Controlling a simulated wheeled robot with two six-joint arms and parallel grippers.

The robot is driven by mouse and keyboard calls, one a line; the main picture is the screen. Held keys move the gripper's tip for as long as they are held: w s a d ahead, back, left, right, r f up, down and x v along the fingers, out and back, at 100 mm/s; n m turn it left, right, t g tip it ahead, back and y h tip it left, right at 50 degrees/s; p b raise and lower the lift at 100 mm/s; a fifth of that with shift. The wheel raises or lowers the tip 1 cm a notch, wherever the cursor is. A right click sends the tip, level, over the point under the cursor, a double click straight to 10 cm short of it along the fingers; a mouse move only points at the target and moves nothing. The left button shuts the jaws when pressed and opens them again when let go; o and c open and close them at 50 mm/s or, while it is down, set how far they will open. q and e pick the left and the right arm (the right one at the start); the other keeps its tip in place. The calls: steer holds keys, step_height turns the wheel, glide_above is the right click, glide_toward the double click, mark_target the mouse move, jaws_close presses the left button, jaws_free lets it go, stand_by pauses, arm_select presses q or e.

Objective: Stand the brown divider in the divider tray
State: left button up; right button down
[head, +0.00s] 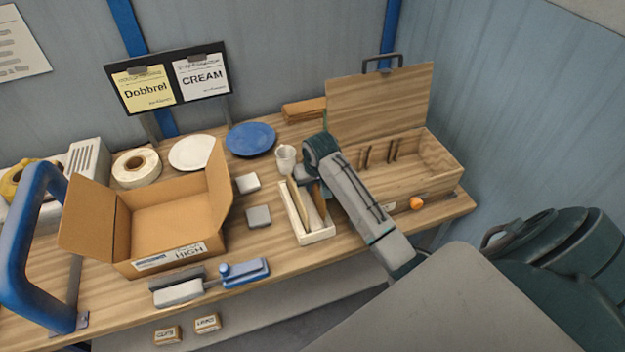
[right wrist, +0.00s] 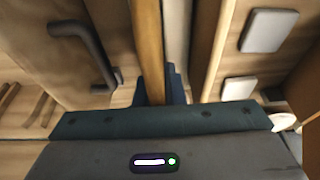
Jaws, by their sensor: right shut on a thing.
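The brown divider (head: 320,203) stands roughly upright at the right side of the narrow cream divider tray (head: 318,237). A paler slat (head: 298,206) stands at the tray's left side. My right gripper (head: 311,187) comes down over the tray from behind. In the right wrist view its dark fingers (right wrist: 160,88) are shut on the brown divider (right wrist: 149,40). My arm covers part of the tray's right side, and I cannot tell whether the divider's lower edge touches the tray floor. My left gripper is not in view.
An open wooden case (head: 440,160) with slats inside stands right of the tray. A cardboard box (head: 165,205), two pale blocks (head: 258,216) and a blue-handled tool (head: 245,272) lie left. A white cup (head: 286,158) and blue plate (head: 251,139) stand behind.

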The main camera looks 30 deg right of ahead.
mark_target(312, 192)
steer(key=shift+f, duration=1.9)
steer(key=c, duration=1.5)
jaws_free()
steer(key=shift+o, duration=0.2)
steer(key=shift+r, duration=0.1)
